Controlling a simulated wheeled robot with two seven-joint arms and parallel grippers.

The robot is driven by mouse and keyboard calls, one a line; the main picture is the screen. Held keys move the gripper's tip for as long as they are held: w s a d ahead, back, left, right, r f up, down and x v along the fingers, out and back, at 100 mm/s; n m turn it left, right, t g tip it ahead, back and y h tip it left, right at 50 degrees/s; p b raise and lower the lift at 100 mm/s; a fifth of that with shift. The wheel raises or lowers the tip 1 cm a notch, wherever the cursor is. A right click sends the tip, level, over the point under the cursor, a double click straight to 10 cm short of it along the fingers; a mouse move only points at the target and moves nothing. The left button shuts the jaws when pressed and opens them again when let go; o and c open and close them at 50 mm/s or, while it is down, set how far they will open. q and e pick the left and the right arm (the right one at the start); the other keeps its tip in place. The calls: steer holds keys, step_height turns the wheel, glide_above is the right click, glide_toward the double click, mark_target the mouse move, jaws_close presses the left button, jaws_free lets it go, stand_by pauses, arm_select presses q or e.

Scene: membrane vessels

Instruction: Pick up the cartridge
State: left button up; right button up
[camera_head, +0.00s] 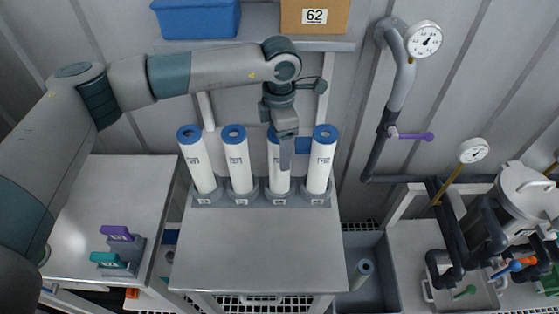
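Several white cartridges with blue ring tops stand in grey holders at the back of the middle table: the leftmost (198,165), the second (238,165), the third (278,181) and the rightmost (320,162). My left gripper (286,160) points down at the third cartridge and overlaps its upper part in the picture. Only one finger shows clearly, so I cannot tell its opening or whether it touches the cartridge. The third cartridge still sits in its holder. My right gripper is not in view.
The middle table (260,255) is bare in front of the holders. Purple (117,233) and teal (108,259) handled items stand on the left table. A shelf above holds a blue bin (197,18) and a cardboard box (335,18). Pipes and a steel vessel (527,190) stand right.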

arm_select(q)
steer(key=shift+f, duration=0.1)
steer(key=shift+c, duration=0.3)
steer(key=c, duration=1.6)
steer(key=shift+o, duration=0.2)
